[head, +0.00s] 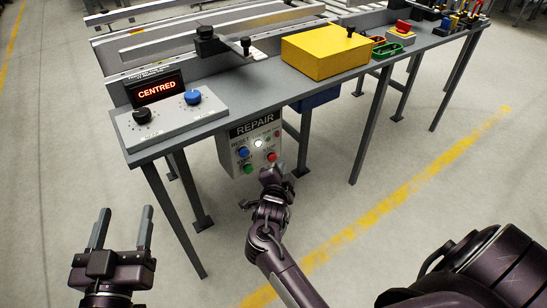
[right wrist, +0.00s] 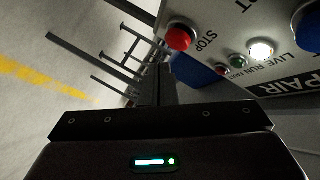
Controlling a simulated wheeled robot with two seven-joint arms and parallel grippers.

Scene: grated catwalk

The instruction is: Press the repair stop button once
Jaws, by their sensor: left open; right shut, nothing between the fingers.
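The grey REPAIR box (head: 236,165) hangs under the front edge of the bench. Its red stop button (head: 272,157) sits at the lower right of the panel. In the right wrist view the same red button (right wrist: 180,36) shows beside the word STOP. My right gripper (head: 270,176) is shut and empty, just below and in front of the button. In the right wrist view its closed fingers (right wrist: 160,75) end a little short of the button, with a visible gap. My left gripper (head: 123,212) is open and empty, away from the box at lower left.
The panel also has a blue button (head: 243,152), a green button (head: 248,168) and a lit white lamp (head: 258,143). A control box with a CENTRED display (head: 158,91) and a yellow box (head: 325,52) stand on the bench. Bench legs flank the panel; floor in front is clear.

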